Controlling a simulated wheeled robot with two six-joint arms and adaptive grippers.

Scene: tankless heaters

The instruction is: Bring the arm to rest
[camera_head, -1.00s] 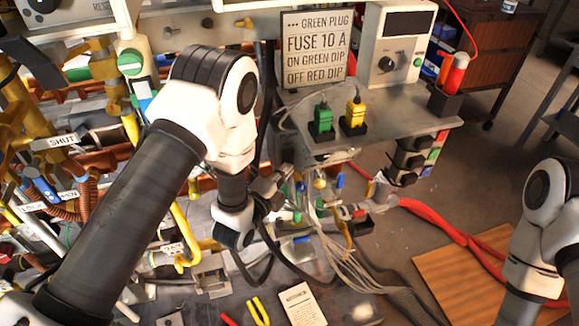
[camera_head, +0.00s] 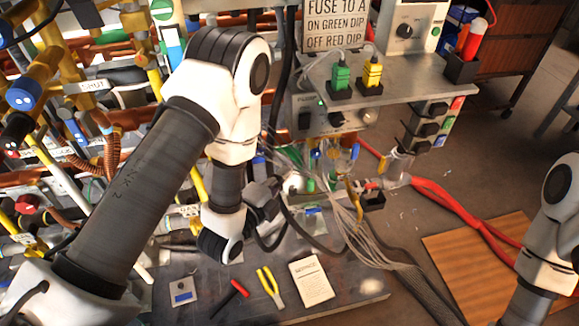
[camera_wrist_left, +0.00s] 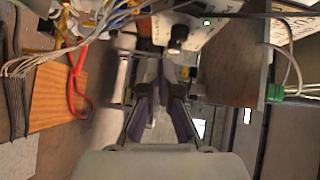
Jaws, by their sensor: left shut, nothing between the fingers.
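My left arm comes in from the left in the head view, bends at a high white elbow and drops to the wrist. The dark left gripper (camera_head: 264,194) is partly hidden behind wrist parts and cables, near the wire bundle under the shelf. In the left wrist view the fingers of the left gripper (camera_wrist_left: 161,75) come together with nothing between them. My right arm stands at the right edge of the head view; its gripper is out of view.
A grey shelf (camera_head: 440,80) holds a green plug (camera_head: 341,75) and a yellow plug (camera_head: 372,72). Grey wires (camera_head: 345,220) hang close to the left gripper. Pliers (camera_head: 268,286), a red-handled tool (camera_head: 237,290) and a paper card (camera_head: 311,281) lie on the bench. Pipes crowd the left.

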